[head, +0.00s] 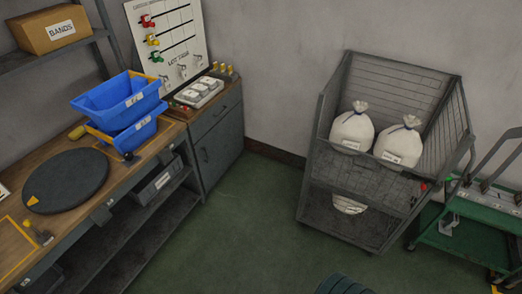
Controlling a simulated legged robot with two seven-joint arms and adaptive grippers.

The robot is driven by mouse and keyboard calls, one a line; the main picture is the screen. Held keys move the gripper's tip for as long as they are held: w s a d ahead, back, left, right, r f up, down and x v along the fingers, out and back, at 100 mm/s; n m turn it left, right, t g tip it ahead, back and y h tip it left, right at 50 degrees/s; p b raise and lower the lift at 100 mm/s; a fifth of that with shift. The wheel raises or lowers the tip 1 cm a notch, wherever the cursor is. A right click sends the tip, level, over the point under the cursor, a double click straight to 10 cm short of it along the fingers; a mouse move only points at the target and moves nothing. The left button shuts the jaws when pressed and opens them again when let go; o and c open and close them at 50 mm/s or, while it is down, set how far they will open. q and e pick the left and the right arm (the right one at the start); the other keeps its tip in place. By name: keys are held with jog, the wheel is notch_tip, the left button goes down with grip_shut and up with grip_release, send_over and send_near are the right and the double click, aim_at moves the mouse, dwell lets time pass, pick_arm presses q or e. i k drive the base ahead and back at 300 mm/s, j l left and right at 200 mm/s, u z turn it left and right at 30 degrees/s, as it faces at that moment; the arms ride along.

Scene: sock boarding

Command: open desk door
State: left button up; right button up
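The grey desk cabinet (222,133) stands against the back wall at the right end of the workbench. Its front has an upper drawer panel with a small handle and a taller door (220,148) below. The door looks shut, flush with the cabinet front, with a dark handle (204,155) near its left side. Neither of my grippers is in view.
A wire cage cart (452,110) with white sacks (352,128) stands right of the cabinet. The green floor (245,215) before the cabinet is clear. The workbench (150,152) carries blue bins (118,100). A green cart (460,240) stands far right.

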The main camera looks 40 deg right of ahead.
aim_at(214, 152)
jog(key=z, duration=1.05)
jog(key=i+j+z, duration=0.1)
jog(key=i, duration=0.2)
jog(key=i+j+z, duration=0.1)
jog(key=i, duration=0.25)
jog(key=j, duration=0.1)
